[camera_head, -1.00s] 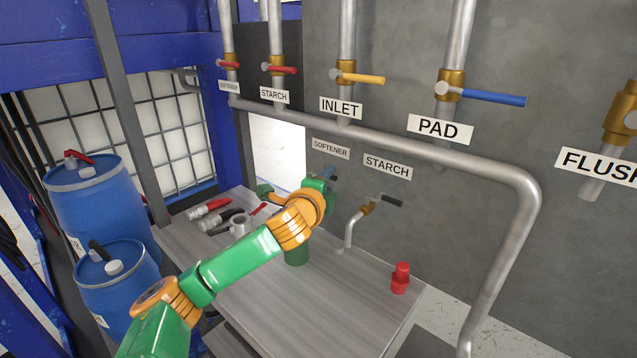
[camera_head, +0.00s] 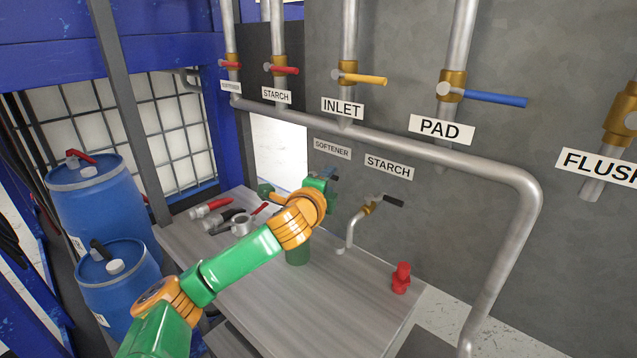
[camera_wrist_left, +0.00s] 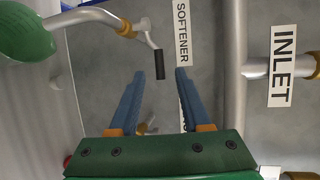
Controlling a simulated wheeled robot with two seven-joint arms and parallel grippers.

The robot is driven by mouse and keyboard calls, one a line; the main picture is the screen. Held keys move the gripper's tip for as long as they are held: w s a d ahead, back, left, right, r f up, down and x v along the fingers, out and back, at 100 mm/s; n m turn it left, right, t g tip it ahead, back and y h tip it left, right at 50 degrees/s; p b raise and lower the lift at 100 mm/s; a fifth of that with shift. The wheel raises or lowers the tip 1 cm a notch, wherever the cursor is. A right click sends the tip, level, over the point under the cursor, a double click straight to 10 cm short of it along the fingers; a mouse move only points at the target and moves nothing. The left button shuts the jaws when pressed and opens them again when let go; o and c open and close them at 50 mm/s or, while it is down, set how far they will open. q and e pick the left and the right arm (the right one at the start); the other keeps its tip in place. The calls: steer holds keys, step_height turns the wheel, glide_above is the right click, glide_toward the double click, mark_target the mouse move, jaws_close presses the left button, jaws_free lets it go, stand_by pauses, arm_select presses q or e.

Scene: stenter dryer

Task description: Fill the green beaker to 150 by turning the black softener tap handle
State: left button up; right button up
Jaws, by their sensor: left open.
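The green beaker (camera_head: 297,254) stands on the grey table, partly hidden by my left arm. In the left wrist view, a green rounded thing (camera_wrist_left: 25,32), seemingly the beaker, is at the softener spout's end. The black softener tap handle (camera_wrist_left: 160,64) shows there beyond a brass valve (camera_wrist_left: 125,29); my gripper hides it in the head view. My left gripper (camera_head: 333,174) is at the wall below the SOFTENER label. Its blue fingers are open (camera_wrist_left: 159,75), one on each side of the handle in the picture; whether the handle is between them in depth I cannot tell. My right gripper is not in view.
The starch tap (camera_head: 368,208) is just right of my gripper. A red object (camera_head: 401,278) stands near the table's right edge. Several fittings (camera_head: 212,208) lie at the back left. Pipes with coloured handles run above. Blue drums (camera_head: 95,205) stand at left.

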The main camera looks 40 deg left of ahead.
arm_select(q)
steer(key=shift+w, duration=0.1)
steer(key=p+x, duration=0.1)
steer(key=x, duration=0.3)
steer(key=shift+a+p, duration=0.1)
steer(key=shift+p, duration=0.3)
steer(key=x, duration=0.2)
steer(key=shift+w+a+f, duration=0.1)
steer(key=shift+w+f, duration=0.05)
steer(key=shift+w, duration=0.25)
jaws_close()
stand_by(1.9)
